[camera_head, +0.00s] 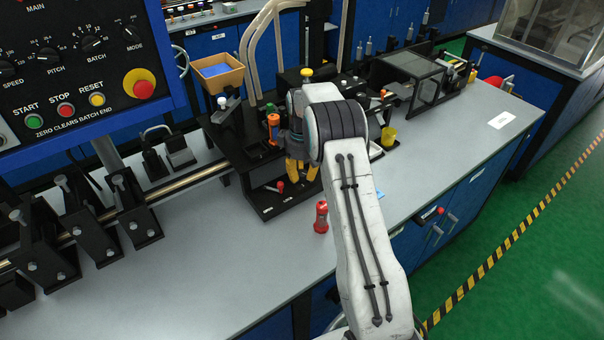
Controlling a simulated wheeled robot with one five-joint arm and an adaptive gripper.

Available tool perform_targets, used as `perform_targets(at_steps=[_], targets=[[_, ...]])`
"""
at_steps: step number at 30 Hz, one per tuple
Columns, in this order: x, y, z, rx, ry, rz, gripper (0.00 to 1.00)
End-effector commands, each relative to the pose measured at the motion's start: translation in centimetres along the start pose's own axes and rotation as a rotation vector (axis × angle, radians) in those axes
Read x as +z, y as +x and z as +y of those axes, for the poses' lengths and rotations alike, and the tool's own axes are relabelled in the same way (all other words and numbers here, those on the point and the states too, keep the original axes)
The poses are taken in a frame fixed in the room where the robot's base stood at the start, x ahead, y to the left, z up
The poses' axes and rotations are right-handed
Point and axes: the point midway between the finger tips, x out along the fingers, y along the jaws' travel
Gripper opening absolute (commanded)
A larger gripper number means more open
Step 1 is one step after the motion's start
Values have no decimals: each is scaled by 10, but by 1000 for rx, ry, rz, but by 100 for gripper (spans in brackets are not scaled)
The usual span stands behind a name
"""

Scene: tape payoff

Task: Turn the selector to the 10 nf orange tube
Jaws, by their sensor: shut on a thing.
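My gripper (302,170), with yellow fingertips, points down at the middle of a black stand (262,207) on the bench. It is shut on a part there that looks like the selector; the fingers and my arm hide most of it. A small red-tipped piece (280,186) shows just left of the fingertips, on the stand's lower plate. An orange tube (273,130) stands left of my gripper. A yellow-topped part (306,73) shows behind the gripper.
A red bottle-like object (321,216) stands on the bench in front of the stand. A tan hopper (218,73) is behind left. A yellow cup (388,136) and a black clear-sided box (415,78) are right. A control panel (85,70) fills the upper left.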

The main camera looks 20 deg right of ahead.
Motion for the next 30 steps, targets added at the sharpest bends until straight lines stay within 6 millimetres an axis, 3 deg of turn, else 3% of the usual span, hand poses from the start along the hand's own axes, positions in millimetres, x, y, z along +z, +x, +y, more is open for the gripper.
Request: perform_targets(at_steps=[22, 23, 30], targets=[[2, 3, -1, -5, -74, -9, 0], [2, 3, -1, -5, -74, -9, 32], [1, 2, 0, -2, -74, -4, 53]])
